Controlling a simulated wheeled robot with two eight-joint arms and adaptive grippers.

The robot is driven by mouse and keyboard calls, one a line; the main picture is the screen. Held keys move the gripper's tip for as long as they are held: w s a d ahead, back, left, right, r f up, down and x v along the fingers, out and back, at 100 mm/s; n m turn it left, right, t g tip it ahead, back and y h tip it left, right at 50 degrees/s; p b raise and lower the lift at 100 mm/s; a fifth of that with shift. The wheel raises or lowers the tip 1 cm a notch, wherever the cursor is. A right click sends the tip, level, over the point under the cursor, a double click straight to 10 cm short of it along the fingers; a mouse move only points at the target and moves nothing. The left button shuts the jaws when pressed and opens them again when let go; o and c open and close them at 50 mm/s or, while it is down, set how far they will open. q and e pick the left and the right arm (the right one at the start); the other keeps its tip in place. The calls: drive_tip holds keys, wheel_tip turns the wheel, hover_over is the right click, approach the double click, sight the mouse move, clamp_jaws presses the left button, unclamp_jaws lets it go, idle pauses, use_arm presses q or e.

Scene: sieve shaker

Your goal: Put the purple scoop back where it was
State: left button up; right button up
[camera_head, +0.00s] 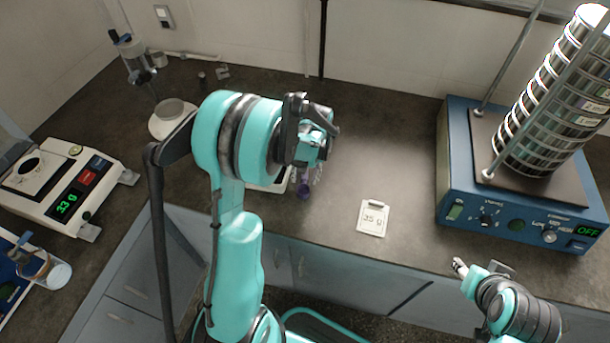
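My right gripper (460,266) is at the lower right, by the counter's front edge, away from the scoop. Its fingers are too small to judge.
A blue sieve shaker (455,150) with a tall sieve stack (555,95) stands right, reading OFF. A balance (45,205) reading 33 g stands left. A bowl (172,113) is behind my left arm. A white object (268,187) is partly hidden.

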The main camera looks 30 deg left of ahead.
use_arm(q)
wheel_tip(320, 180, up, 12)
drive_tip(key=d, duration=0.1)
drive_tip(key=s+d+r+m+t, duration=0.2)
drive_tip(key=s+d+t, duration=0.2)
drive_tip(key=s, duration=0.3)
drive_tip(key=s+d+r+m+t+h, duration=0.1)
drive_tip(key=s+d+r+m+t, duration=0.1)
drive_tip(key=s+d, duration=0.5)
drive_tip(key=shift+s+m+t, duration=0.4)
drive_tip(key=shift+m+t, duration=0.1)
drive_tip(key=shift+t, duration=0.4)
